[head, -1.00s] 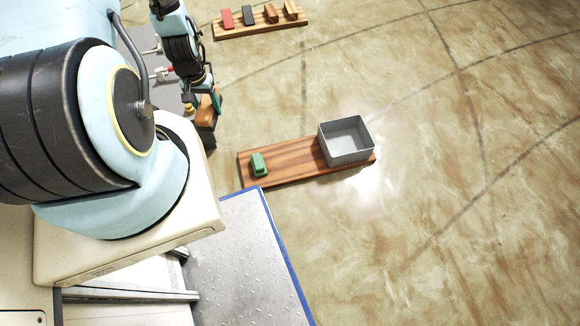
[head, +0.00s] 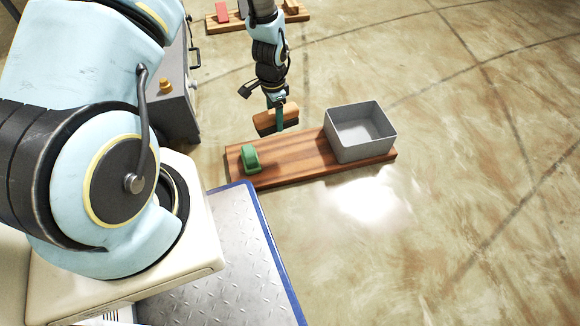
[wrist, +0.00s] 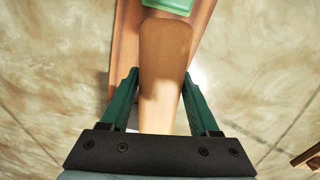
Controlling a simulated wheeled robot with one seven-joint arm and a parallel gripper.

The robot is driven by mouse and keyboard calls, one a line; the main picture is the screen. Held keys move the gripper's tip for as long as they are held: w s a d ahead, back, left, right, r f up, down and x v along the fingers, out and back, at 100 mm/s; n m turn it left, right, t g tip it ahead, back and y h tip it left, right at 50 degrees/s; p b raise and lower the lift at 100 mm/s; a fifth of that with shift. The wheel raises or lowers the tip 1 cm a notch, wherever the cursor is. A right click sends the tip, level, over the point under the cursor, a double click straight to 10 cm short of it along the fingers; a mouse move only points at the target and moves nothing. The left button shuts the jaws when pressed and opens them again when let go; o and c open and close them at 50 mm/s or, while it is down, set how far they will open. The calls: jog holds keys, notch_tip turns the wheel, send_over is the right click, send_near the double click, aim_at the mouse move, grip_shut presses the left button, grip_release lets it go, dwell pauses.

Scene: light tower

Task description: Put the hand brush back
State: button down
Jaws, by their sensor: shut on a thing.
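The hand brush (head: 278,120) has a tan wooden body with dark bristles underneath. My gripper (head: 279,103) is shut on it and holds it over the far side of a wooden board (head: 300,158). In the wrist view the brush's wooden top (wrist: 165,60) runs between the two green fingers (wrist: 160,95). The bristles are hidden there. The board carries a green object (head: 250,158) at its left end and a grey open box (head: 360,130) at its right end. The bare middle of the board shows between them.
A second board (head: 255,24) at the back holds a red block (head: 222,12) and other blocks, partly hidden by my arm. A grey cabinet (head: 178,105) with an orange knob stands to the left. The floor to the right is clear.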

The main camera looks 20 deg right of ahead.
aim_at(289, 127)
jog(key=d+f+b, duration=0.1)
jog(key=s+d+f+m+b, duration=0.1)
jog(key=f, duration=0.1)
jog(key=d+f+m+b, duration=0.1)
jog(key=shift+s+d+f+b, duration=0.2)
jog(key=shift+s+d+b, duration=0.1)
jog(key=shift+s, duration=0.05)
notch_tip(289, 127, down, 10)
jog(key=b, duration=0.5)
jog(key=shift+d, duration=0.1)
jog(key=shift+r, duration=0.1)
jog(key=shift+c, duration=0.6)
grip_release()
